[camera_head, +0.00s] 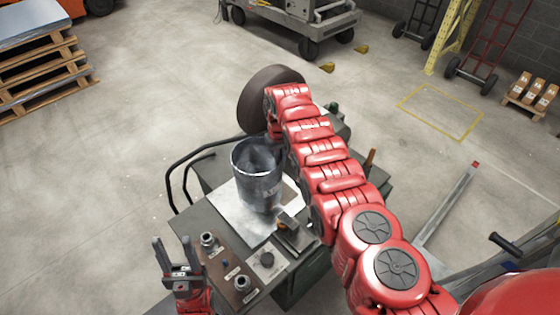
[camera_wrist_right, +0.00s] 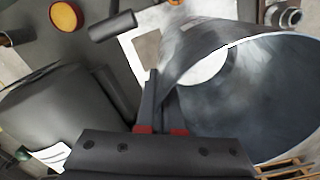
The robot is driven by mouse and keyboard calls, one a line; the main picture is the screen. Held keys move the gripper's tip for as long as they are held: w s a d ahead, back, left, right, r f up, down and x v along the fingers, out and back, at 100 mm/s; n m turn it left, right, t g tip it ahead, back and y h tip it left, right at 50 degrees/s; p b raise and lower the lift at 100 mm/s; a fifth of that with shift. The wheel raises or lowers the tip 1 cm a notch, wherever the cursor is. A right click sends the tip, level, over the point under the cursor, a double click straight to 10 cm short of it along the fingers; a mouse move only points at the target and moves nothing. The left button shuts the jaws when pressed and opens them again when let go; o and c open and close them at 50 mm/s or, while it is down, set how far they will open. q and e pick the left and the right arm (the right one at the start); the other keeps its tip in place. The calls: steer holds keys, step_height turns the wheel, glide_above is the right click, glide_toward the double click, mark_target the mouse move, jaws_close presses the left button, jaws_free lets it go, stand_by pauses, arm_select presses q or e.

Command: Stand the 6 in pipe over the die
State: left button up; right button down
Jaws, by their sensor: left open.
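The 6 in pipe (camera_head: 257,188) is a grey, open-ended metal cylinder. It appears roughly upright over the pale sheet on the bench, though contact with the sheet is unclear. The right wrist view looks into its open end (camera_wrist_right: 265,90). My right gripper (camera_wrist_right: 162,105) has its fingers close together across the pipe's rim and appears shut on the wall. In the head view my right arm hides that gripper. My left gripper (camera_head: 174,248) is open and empty at the near left bench corner, apart from the pipe. I cannot identify the die.
The bench (camera_head: 222,212) carries a pale sheet (camera_head: 228,203), small fittings (camera_head: 208,240) and a dark block (camera_head: 292,232). A large dark round part (camera_head: 258,92) stands behind the pipe. Pallets (camera_head: 45,75) lie far left. The floor left of the bench is clear.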

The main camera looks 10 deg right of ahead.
steer(key=shift+s+f+b, duration=0.1)
steer(key=shift+f+b, duration=2.9)
steer(key=shift+f, duration=0.35)
steer(key=shift+f+b, duration=0.35)
steer(key=c, duration=1)
jaws_free()
steer(key=shift+r+p, duration=0.3)
steer(key=shift+r, duration=0.15)
step_height(320, 180, up, 2)
steer(key=shift+r+p, duration=0.15)
steer(key=shift+p, duration=0.35)
step_height(320, 180, up, 13)
steer(key=b, duration=0.3)
steer(key=shift+b, duration=0.35)
steer(key=shift+r, duration=0.65)
